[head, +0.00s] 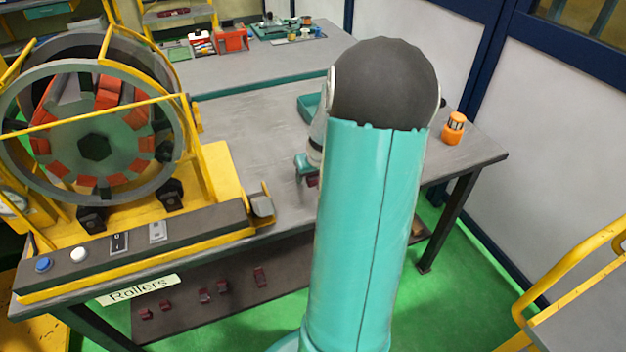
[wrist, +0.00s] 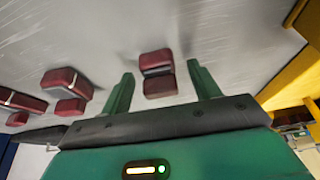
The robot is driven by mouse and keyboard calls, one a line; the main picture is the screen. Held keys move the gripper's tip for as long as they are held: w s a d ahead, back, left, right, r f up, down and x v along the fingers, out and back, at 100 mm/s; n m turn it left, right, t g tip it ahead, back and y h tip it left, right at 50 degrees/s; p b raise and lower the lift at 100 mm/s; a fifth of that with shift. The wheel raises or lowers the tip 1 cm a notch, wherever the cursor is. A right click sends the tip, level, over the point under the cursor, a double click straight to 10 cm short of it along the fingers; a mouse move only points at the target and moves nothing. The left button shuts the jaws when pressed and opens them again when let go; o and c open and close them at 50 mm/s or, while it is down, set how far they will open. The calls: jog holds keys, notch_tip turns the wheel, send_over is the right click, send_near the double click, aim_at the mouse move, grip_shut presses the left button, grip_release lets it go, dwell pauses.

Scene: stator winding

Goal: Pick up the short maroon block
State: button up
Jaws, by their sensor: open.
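My gripper (wrist: 160,69) is open in the wrist view, its two green fingers apart. A short maroon block (wrist: 157,84) with a grey band across it lies on the grey surface, in the gap between the fingers and touching neither as far as I can see. In the head view my gripper (head: 304,166) shows as a small teal piece over the table, partly hidden by my arm. A bit of maroon block (head: 312,181) shows just below it.
In the wrist view, more maroon blocks (wrist: 68,88) lie to the left. The yellow winding machine (head: 220,165) stands on the table's left. An orange container (head: 454,128) stands at the right. A lower shelf (head: 200,325) holds several maroon pieces. A teal tray (head: 309,105) lies behind my arm.

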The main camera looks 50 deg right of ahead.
jog(key=shift+f, duration=0.1)
jog(key=shift+c, duration=0.4)
grip_shut()
